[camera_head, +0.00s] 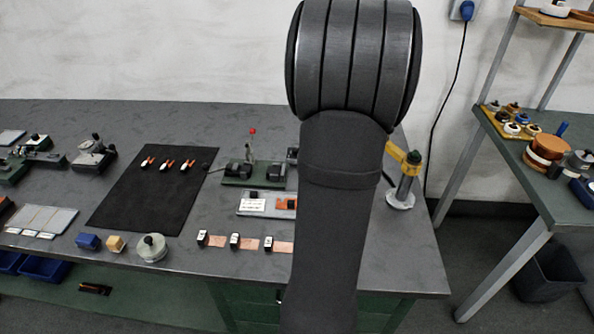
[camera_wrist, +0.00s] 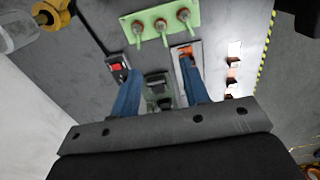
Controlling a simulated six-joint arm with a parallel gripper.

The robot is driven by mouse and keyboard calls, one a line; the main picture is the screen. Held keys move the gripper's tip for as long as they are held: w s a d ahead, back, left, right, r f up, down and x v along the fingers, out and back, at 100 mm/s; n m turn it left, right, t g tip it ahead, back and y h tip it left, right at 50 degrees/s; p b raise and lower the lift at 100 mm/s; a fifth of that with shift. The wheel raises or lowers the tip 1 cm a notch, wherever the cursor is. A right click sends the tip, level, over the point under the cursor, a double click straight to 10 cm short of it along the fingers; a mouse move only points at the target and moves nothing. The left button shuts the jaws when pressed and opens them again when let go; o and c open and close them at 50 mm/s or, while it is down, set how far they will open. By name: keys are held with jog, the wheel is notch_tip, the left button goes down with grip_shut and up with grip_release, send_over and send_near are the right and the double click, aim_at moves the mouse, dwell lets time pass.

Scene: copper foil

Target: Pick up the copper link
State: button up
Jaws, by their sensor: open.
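A copper-orange piece, apparently the copper link (camera_head: 284,204), lies on a pale tray (camera_head: 240,210) beside a white label card in the head view. It also shows in the wrist view (camera_wrist: 184,51), on the same tray, just past the tip of my right-hand finger, which overlaps the tray. My gripper (camera_wrist: 160,68) is open, its two blue fingers spread with nothing held between them. A grey-green device (camera_wrist: 158,86) shows between the fingers, apparently below them. The height of the fingers above the table is hard to tell. In the head view my arm hides the gripper.
A green plate (camera_wrist: 160,20) with three red-topped posts lies ahead of the fingers. A red-button switch (camera_wrist: 117,67) stands at left. A green fixture (camera_head: 250,172) with a red-knobbed lever sits behind the tray. Dark clips with copper strips (camera_head: 217,240) lie in front. The black mat (camera_head: 150,195) has free room.

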jog(key=s+a+f+h, duration=0.2)
jog(key=s+a+f, duration=0.15)
jog(key=a, duration=0.65)
jog(key=s+a+f+h, duration=0.2)
jog(key=s+a+f, duration=0.15)
jog(key=a, duration=0.65)
jog(key=shift+h, duration=0.3)
jog(key=x, duration=1.1)
jog(key=shift+f, duration=0.4)
jog(key=shift+x, duration=2.65)
jog(key=shift+w+a+f, duration=0.1)
jog(key=shift+w+a, duration=0.1)
jog(key=shift+c, duration=0.4)
grip_shut()
